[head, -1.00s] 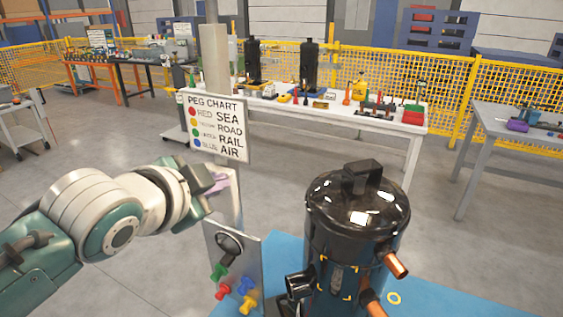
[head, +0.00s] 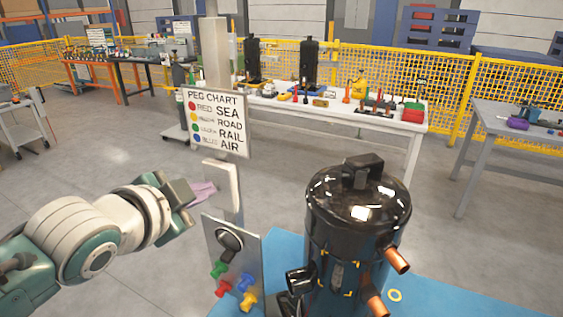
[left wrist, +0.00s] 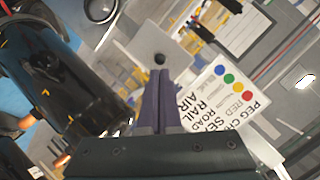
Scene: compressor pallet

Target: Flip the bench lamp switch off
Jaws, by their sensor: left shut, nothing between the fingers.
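A pale switch plate (head: 235,190) stands on the post below the peg chart sign. In the left wrist view, a grey plate (left wrist: 172,42) carries a small round black knob (left wrist: 160,59), which looks like the switch. I cannot tell its on or off position. My left gripper (head: 213,187) is shut and empty, its fingers pointing at the plate from the left. In the left wrist view its fingertips (left wrist: 160,73) line up just below the knob; I cannot tell whether they touch. My right gripper is not in view.
The peg chart sign (head: 216,122) hangs above the plate. A panel with coloured pegs (head: 232,255) stands below. A black compressor (head: 357,225) stands to the right on a blue surface (head: 425,297). A white bench (head: 385,125) with several parts is behind.

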